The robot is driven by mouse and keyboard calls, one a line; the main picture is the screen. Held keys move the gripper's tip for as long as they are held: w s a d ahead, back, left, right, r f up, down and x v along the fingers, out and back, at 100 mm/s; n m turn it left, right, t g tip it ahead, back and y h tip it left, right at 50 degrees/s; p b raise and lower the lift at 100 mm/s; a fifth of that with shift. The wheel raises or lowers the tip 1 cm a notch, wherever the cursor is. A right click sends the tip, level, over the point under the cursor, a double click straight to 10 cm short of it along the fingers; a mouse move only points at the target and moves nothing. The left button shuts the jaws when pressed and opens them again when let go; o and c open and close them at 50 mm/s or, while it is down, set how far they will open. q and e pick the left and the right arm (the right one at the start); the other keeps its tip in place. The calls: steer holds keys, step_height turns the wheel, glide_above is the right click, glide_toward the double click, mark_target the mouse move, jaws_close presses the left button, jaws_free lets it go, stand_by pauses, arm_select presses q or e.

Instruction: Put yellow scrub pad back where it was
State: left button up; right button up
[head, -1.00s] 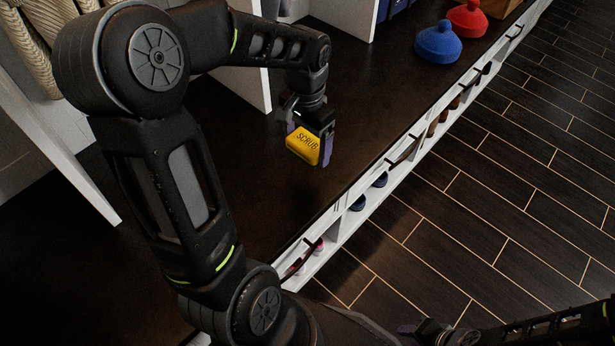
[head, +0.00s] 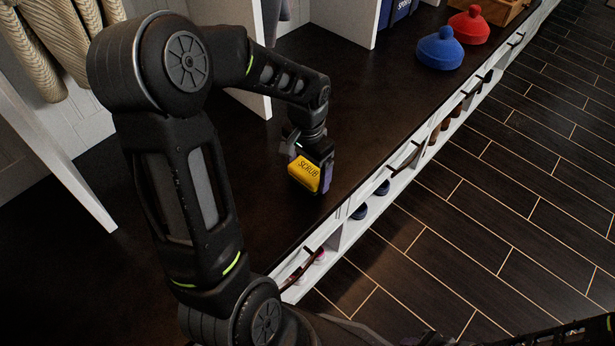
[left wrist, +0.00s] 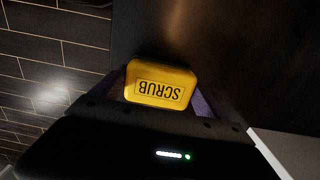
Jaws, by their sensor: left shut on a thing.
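The yellow scrub pad (head: 305,173), lettered SCRUB, is between the fingers of my left gripper (head: 312,176) in the head view. The gripper is shut on it, over the dark bench top. In the left wrist view the pad (left wrist: 161,84) sits between the two purple-sided fingers, its lettering upside down. I cannot tell whether the pad touches the bench top or hangs just above it. My right gripper is not clearly in view; only a dark part of my right arm shows at the bottom right of the head view.
The dark bench top (head: 240,180) is bare around the pad. A blue domed item (head: 439,48) and a red one (head: 468,25) stand further along, near a wooden crate (head: 492,10). White dividers (head: 343,20) rise at the back. Shoes (head: 358,211) sit in the shelf below.

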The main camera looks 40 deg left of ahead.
mark_target(308, 169)
arm_select(q)
steer(key=shift+f, duration=1)
steer(key=shift+f, duration=0.15)
steer(key=o, duration=1.2)
steer(key=shift+c, duration=0.2)
steer(key=shift+r, duration=0.6)
step_height(308, 169, up, 11)
steer(key=p, duration=0.3)
steer(key=shift+r, duration=0.1)
